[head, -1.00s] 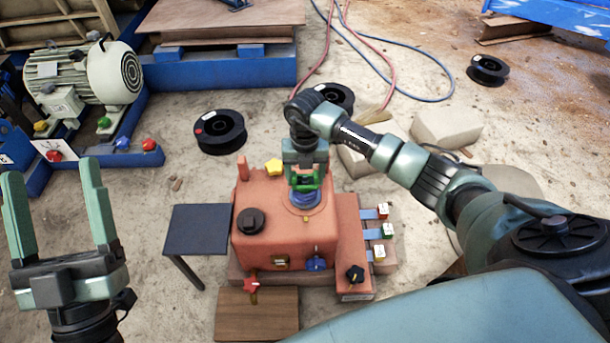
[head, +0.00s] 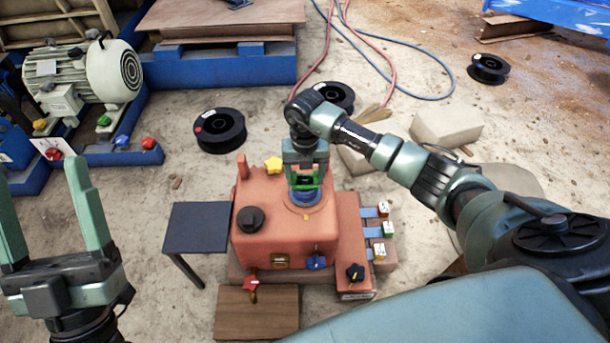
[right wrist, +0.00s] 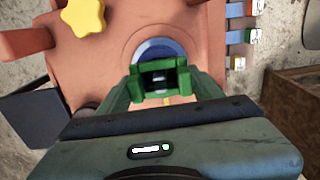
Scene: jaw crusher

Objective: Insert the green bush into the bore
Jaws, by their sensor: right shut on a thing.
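My right gripper (head: 305,172) points down over the orange housing (head: 265,222) and is shut on the green bush (head: 303,183). In the right wrist view the bush (right wrist: 158,66) shows as a bright green, square-framed part between the fingers. Directly below it is a blue ring (head: 304,198) on the round boss of the housing, also in the right wrist view (right wrist: 152,46). The bore and the lower end of the bush are hidden, so I cannot tell how deep the bush sits. My left gripper (head: 42,180) is open and empty at the left edge.
The housing carries a yellow star knob (head: 273,165), a black cap (head: 250,219), a red knob (head: 250,283) and a blue knob (head: 316,263). A dark side table (head: 197,227) stands left of it. Cable spools (head: 220,130) and a motor (head: 85,75) are behind.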

